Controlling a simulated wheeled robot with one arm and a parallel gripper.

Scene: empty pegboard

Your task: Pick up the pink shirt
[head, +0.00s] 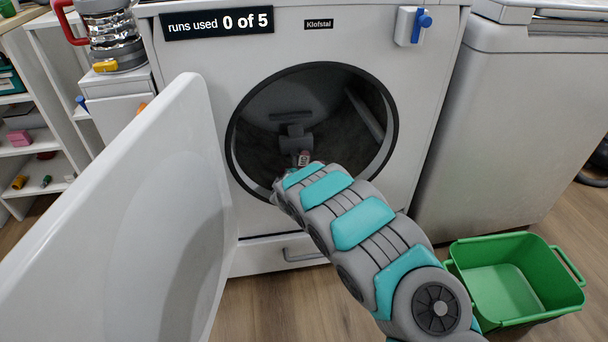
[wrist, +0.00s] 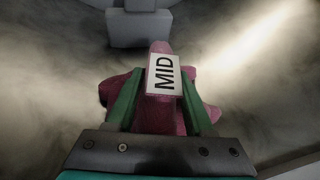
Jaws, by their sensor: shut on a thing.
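The pink shirt (wrist: 165,122) shows in the wrist view, with a white label reading "MID" (wrist: 163,75) on it. My gripper (wrist: 160,105) has its two green fingers closed on either side of the shirt, and the shirt bulges out beyond both fingers. In the head view my arm reaches into the round opening of the washing machine (head: 420,75).
The machine's white door (head: 150,210) stands open at the left. A green basket (head: 515,280) sits on the floor at the right, looking empty. A grey drum paddle (wrist: 140,27) is just beyond the shirt. A shelf (head: 30,150) stands at far left.

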